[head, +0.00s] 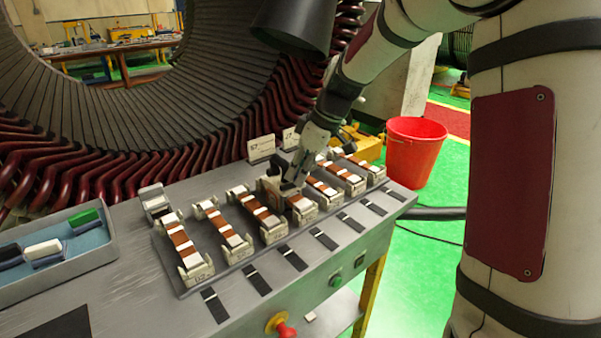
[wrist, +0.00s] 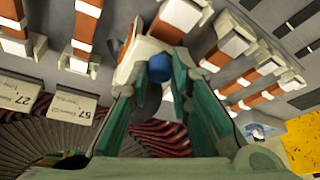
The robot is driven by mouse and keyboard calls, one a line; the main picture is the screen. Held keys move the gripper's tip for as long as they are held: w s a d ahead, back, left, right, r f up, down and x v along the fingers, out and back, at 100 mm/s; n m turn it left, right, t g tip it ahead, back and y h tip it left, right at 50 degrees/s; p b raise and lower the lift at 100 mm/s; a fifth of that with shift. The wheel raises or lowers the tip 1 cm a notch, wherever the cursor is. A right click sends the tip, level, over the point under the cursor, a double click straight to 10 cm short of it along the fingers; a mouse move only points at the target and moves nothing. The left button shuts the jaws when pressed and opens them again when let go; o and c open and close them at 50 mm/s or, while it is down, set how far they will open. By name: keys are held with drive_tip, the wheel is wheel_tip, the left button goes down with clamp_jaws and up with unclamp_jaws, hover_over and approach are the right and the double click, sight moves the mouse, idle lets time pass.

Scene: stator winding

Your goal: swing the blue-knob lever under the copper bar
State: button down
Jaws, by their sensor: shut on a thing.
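The blue knob (wrist: 160,68) shows in the wrist view between the green fingertips of my gripper (wrist: 158,80). My gripper is shut on it. A pale lever or clamp body lies just beyond the knob, partly hidden by the fingers. In the head view my gripper (head: 287,190) is low over the row of copper bars, at a station right of the middle, where another view of that copper bar (head: 300,203) shows. The knob is hidden there.
Several similar copper bars in white holders stand on either side, such as the leftmost bar (head: 183,243). Number cards (head: 261,148) stand behind the row. A blue tray (head: 75,250) is at the left. A red bucket (head: 415,150) stands beyond the bench's right end.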

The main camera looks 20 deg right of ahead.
drive_tip(key=shift+w+n, duration=0.2)
drive_tip(key=shift+n, duration=0.4)
drive_tip(key=c, duration=1.5)
unclamp_jaws()
drive_tip(key=shift+o, duration=0.2)
drive_tip(key=v, duration=1.2)
drive_tip(key=shift+w, duration=0.25)
